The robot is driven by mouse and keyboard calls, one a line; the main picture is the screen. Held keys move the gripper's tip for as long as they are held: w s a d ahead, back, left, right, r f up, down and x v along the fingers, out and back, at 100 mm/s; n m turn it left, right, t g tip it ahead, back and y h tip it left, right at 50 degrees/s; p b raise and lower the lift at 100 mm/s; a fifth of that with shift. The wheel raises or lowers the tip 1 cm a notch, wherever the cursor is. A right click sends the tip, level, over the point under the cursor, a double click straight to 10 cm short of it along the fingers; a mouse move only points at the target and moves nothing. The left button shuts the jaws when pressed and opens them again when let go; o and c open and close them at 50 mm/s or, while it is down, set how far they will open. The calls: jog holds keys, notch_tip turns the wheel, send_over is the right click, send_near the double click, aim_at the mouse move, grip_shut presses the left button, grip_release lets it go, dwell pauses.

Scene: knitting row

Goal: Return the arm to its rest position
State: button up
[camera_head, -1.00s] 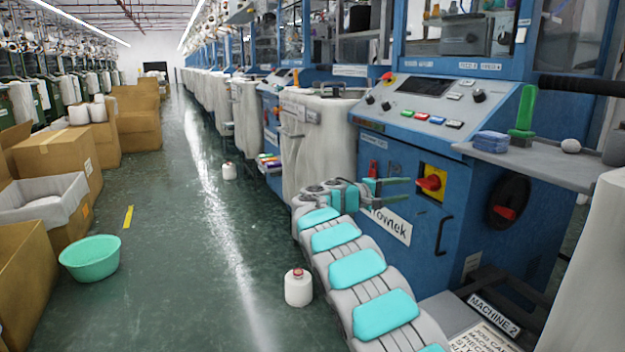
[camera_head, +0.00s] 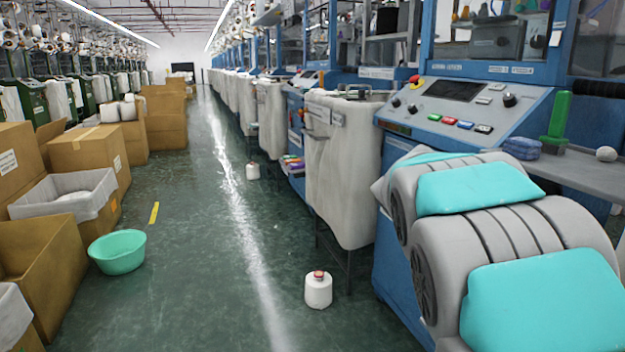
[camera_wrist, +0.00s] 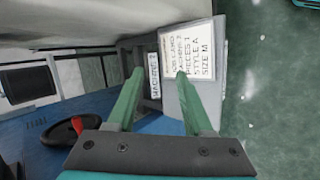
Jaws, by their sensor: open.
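My arm (camera_head: 470,190), grey with turquoise pads, is folded up close at the right of the head view, in front of the blue machine. My gripper is hidden in the head view. In the wrist view my gripper (camera_wrist: 155,88) shows two green fingers, apart, with nothing between them. Beyond the fingertips are a white job card (camera_wrist: 187,55) and a "MACHINE 2" label (camera_wrist: 154,76). A red knob (camera_wrist: 77,124) shows at the lower left of the wrist view.
The blue machine's control panel (camera_head: 455,103) and grey side shelf (camera_head: 585,172) lie close to my arm. A white cone (camera_head: 318,291) stands on the floor. A green basin (camera_head: 118,253) and cardboard boxes (camera_head: 45,270) line the left.

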jog(key=s+a+f+y, duration=0.4)
jog(key=s+a, duration=0.5)
jog(key=s, duration=0.4)
jog(key=s+a+f+g+y, duration=0.1)
jog(key=s+a+f+y, duration=0.3)
jog(key=s+a, duration=0.6)
jog(key=s+f, duration=0.2)
jog(key=s, duration=0.2)
jog(key=shift+m, duration=0.4)
